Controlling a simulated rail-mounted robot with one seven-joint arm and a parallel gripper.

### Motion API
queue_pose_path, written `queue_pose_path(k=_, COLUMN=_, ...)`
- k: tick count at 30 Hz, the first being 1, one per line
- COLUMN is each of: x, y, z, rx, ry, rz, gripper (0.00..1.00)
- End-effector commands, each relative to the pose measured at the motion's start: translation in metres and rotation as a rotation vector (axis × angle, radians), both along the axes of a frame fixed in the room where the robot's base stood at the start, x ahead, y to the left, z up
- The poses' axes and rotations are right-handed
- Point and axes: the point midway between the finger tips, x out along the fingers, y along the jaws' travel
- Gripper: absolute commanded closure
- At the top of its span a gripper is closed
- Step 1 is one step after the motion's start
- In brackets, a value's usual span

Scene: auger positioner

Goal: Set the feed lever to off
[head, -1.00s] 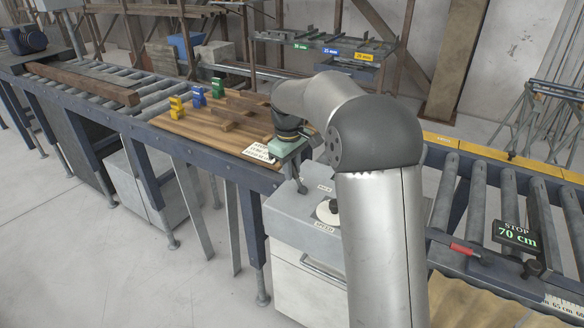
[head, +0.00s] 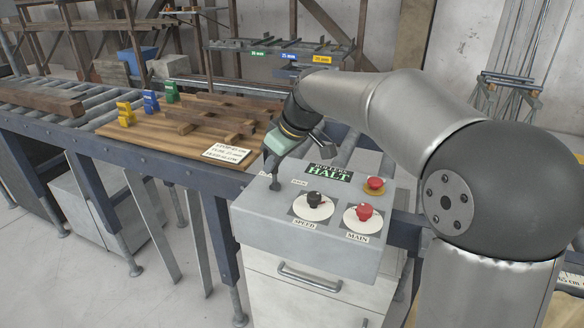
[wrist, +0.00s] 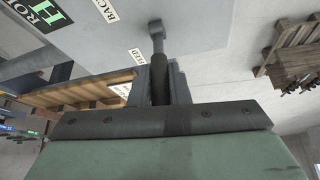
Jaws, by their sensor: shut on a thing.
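The feed lever (head: 275,186) stands at the left end of the grey control box (head: 325,240). Its grey shaft and dark handle also show in the wrist view (wrist: 158,60), between my two fingers. My gripper (head: 271,161) comes down from above and is shut on the lever's handle. In the wrist view, labels reading FEED (wrist: 138,57) and BACK (wrist: 106,11) lie beside the lever on the box top. The lever's exact setting is hard to read; the gripper partly hides it in the head view.
The box also carries a display reading HALT (head: 329,173), a black SPEED knob (head: 314,199), a red MAIN knob (head: 364,212) and a red button (head: 376,183) on yellow. A wooden board (head: 165,143) with timber pieces and coloured blocks lies left. Roller conveyors run alongside.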

Motion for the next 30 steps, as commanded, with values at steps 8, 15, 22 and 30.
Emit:
queue_pose_path(k=8, x=0.000, y=-0.001, z=0.000, rx=-0.002, ry=0.000, rz=0.000, gripper=0.81)
queue_pose_path(k=15, x=0.000, y=-0.001, z=0.000, rx=-0.002, ry=0.000, rz=0.000, gripper=0.62)
queue_pose_path(k=22, x=-0.001, y=-0.004, z=0.007, rx=-0.002, ry=-0.002, rz=-0.001, gripper=0.62)
queue_pose_path(k=30, x=-0.015, y=-0.025, z=0.055, rx=-0.003, ry=-0.006, rz=-0.003, gripper=0.62)
